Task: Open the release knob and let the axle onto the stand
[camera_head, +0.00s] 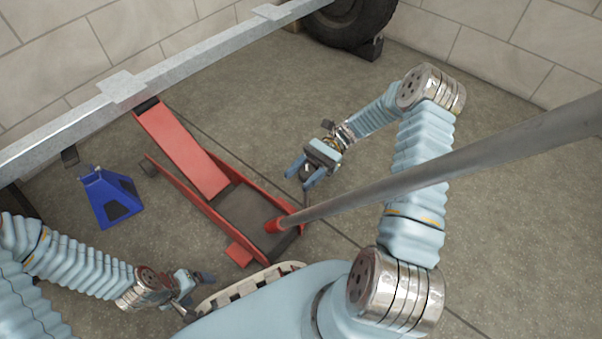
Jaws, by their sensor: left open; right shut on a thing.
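The red floor jack (185,150) stands on the floor, its raised arm reaching under the grey metal beam (70,122). I cannot tell whether this beam is the axle or part of the trailer frame. The blue stand (112,198) is upright left of the jack, its top near the beam; I cannot tell whether they touch. My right gripper (305,174) is right of the jack, fingers shut around a small dark piece, apparently the release knob, mostly hidden by the fingers. My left gripper (198,286) is open and empty, low near the jack's front end.
The jack's long grey handle (440,172) rises from its red socket (277,224) to the upper right, passing in front of my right arm. A tyre (350,18) with a dark chock (370,49) is at the back. Block walls stand behind. Floor on the right is clear.

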